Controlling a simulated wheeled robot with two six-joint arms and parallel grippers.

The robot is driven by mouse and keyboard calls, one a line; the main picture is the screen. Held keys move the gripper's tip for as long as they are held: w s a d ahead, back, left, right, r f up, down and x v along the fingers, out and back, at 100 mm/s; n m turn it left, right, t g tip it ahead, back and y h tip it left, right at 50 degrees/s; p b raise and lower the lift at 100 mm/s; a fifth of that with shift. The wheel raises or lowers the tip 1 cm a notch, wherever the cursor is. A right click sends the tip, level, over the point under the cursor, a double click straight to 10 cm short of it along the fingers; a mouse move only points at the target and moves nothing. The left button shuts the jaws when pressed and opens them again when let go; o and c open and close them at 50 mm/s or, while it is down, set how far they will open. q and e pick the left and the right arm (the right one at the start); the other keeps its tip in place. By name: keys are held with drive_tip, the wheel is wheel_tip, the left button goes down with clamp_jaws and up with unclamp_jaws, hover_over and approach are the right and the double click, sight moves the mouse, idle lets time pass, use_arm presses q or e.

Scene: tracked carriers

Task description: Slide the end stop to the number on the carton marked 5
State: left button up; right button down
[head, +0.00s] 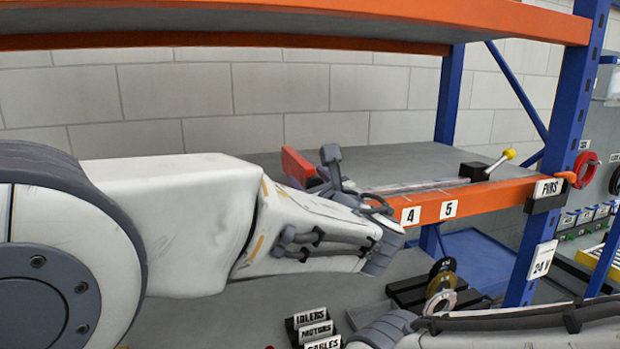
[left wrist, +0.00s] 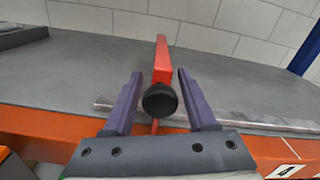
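The end stop is a red bar with a round black knob (left wrist: 160,100) on the shelf's front rail in the left wrist view. Its red part also shows in the head view (head: 297,167), with the rest hidden behind my arm. My left gripper (left wrist: 159,73) is open, with one purple finger on each side of the end stop and gaps on both sides. In the head view my left gripper (head: 331,163) is partly hidden. Labels 4 (head: 410,215) and 5 (head: 449,209) are on the orange beam, to the right. No carton marked 5 shows.
A metal rail (head: 425,186) runs along the shelf's front edge to a black block (head: 474,172) with a yellow-knobbed lever (head: 509,154). A blue upright (head: 575,110) stands at the right. The grey shelf deck (head: 400,160) behind the rail looks clear.

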use_arm(q)
clamp_jaws()
idle(1.2)
